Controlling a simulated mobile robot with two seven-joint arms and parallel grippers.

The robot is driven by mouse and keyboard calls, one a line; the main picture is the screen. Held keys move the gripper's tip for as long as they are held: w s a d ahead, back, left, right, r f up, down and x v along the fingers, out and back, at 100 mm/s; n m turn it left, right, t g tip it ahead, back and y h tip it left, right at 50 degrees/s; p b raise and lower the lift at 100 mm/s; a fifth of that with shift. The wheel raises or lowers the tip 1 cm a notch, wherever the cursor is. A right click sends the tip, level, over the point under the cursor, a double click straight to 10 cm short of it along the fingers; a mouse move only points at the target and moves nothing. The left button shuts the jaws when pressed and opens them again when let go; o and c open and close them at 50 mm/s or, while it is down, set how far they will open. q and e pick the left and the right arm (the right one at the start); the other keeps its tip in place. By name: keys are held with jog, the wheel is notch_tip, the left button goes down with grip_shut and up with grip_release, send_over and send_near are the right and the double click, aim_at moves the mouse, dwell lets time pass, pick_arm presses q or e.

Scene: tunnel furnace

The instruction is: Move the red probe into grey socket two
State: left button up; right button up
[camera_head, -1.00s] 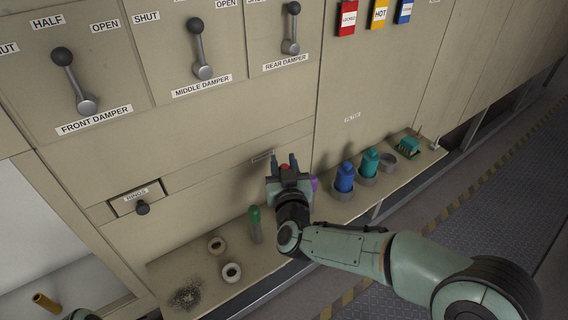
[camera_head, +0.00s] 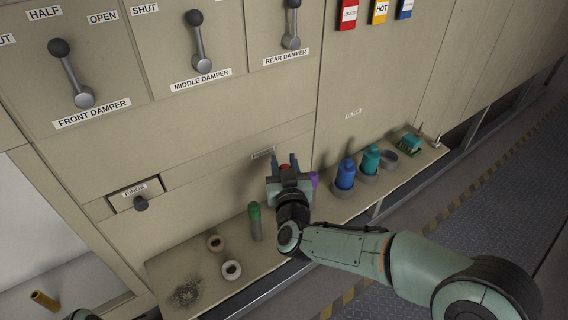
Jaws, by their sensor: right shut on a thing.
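My right gripper (camera_head: 290,160) is above the shelf with its fingers pointing away towards the beige wall. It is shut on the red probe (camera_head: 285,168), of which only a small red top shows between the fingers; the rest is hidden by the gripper. An empty grey socket ring (camera_head: 389,160) is on the shelf to the right. A blue bottle-shaped piece (camera_head: 345,174) and a teal one (camera_head: 370,158) stand upright in grey rings beside it. No socket numbers can be read. My left gripper is out of view.
The narrow shelf (camera_head: 205,290) also holds a green-topped rod (camera_head: 255,221), two pale rings (camera_head: 231,270), a purple piece (camera_head: 314,180) close to my right gripper, and a green connector block (camera_head: 411,144). The wall with damper levers (camera_head: 70,72) rises behind.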

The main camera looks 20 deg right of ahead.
jog(key=shift+f+b, duration=1.2)
jog(key=shift+f, duration=0.3)
notch_tip(320, 180, down, 3)
jog(key=b, duration=0.3)
jog(key=shift+f, duration=0.3)
